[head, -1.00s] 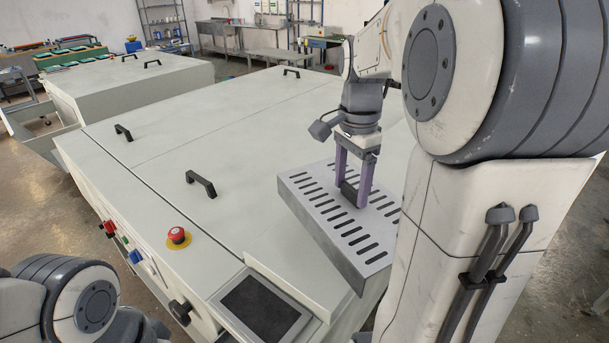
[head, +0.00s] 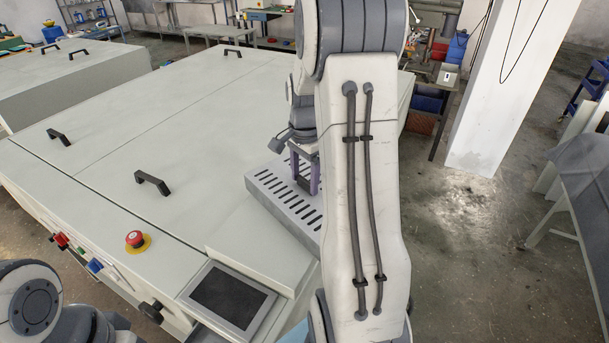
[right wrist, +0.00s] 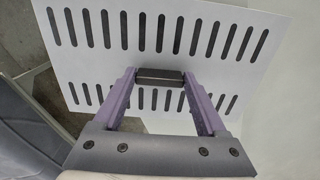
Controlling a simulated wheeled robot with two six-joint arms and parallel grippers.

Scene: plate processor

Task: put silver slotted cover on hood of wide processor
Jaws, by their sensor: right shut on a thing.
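The silver slotted cover (head: 262,190) is a flat plate with two rows of dark slots and a small black handle (right wrist: 160,77). My right gripper (head: 305,180) has its purple fingers shut on that handle. In the right wrist view the cover (right wrist: 210,74) lies below the gripper (right wrist: 160,75). The wide processor's light grey hood (head: 215,115) fills the middle left of the head view. The cover is at the hood's right side, turned at an angle; I cannot tell whether it touches. My right arm hides the cover's right part. My left gripper is out of view.
A control screen (head: 228,298) with a raised panel and a red emergency button (head: 135,239) are at the processor's front. Black handles (head: 152,183) stick up from the hood. A white pillar (head: 510,90) and a table (head: 585,170) stand right, with open floor between.

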